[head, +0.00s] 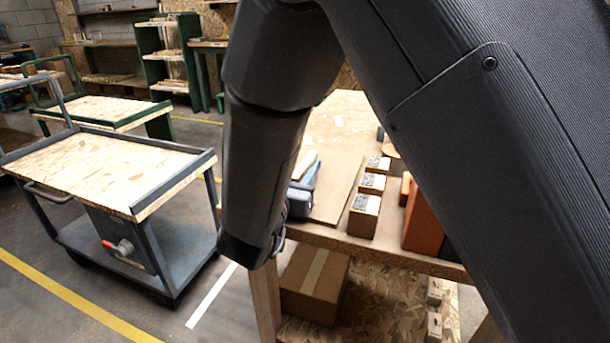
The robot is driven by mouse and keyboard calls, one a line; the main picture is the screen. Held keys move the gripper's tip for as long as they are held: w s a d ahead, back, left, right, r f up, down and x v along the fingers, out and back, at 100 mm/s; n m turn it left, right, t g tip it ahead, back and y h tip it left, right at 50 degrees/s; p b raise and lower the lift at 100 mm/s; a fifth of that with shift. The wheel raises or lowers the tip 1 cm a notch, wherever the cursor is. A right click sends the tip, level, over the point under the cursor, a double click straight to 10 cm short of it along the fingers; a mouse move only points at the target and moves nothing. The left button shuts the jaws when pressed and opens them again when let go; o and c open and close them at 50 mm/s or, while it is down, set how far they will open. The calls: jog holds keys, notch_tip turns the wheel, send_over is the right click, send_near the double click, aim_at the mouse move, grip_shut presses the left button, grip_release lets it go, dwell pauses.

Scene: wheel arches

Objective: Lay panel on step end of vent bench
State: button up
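My arm fills the middle and right of the head view and hides much of the workbench behind it. My gripper cannot be made out; the arm's lower link ends near the workbench's left edge. A wooden workbench (405,258) stands behind the arm. A thin flat brown board (338,196), possibly the panel, lies on its top. Three small wooden blocks with dark speckled tops, one of them the front block (363,217), stand in a row beside it. I cannot tell which surface is the vent bench or its step end.
A blue-grey cart (130,209) with a bare wooden top stands at the left. A blue tool (303,190) and an orange box (424,222) are on the workbench. A cardboard box (314,284) sits below. Floor between cart and workbench is clear.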

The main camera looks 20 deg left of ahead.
grip_shut()
jog(key=shift+r+p, duration=0.2)
jog(key=shift+p, duration=0.25)
dwell(0.4)
